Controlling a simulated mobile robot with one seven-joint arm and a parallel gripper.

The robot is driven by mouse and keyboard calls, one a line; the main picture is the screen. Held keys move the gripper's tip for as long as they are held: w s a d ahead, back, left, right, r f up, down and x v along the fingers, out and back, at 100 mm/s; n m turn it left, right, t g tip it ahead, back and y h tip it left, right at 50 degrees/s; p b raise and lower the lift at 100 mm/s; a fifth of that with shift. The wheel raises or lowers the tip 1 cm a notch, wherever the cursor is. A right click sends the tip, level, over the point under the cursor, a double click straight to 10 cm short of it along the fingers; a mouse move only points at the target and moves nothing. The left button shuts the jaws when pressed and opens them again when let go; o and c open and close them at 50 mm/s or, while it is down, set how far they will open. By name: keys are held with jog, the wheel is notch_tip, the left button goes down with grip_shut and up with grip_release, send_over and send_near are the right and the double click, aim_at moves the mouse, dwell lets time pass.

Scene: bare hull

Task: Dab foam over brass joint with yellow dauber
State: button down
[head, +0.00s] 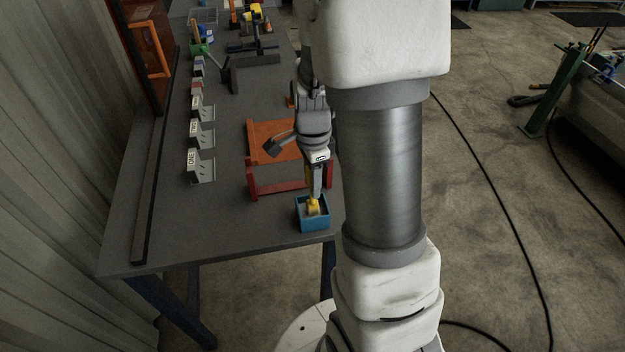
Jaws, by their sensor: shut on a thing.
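My gripper (314,194) points down near the front right corner of the grey workbench, shut on the yellow dauber (313,207). The dauber's lower end is at or inside a small open blue box (313,226). The box's inside is mostly hidden by the dauber, and I cannot tell whether foam is in it or on the dauber. I cannot pick out a brass joint for certain; my arm covers part of the bench's right side.
An orange-red stand (275,142) is just behind the blue box. Several labelled metal brackets (202,166) line the bench's left side. A dark grey block (252,75) and tools stand farther back. The front left of the workbench (205,225) is clear.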

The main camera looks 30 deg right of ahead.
jog(key=shift+f, duration=0.4)
dwell(1.0)
jog(key=shift+r+p, duration=2.9)
jog(key=shift+r, duration=0.65)
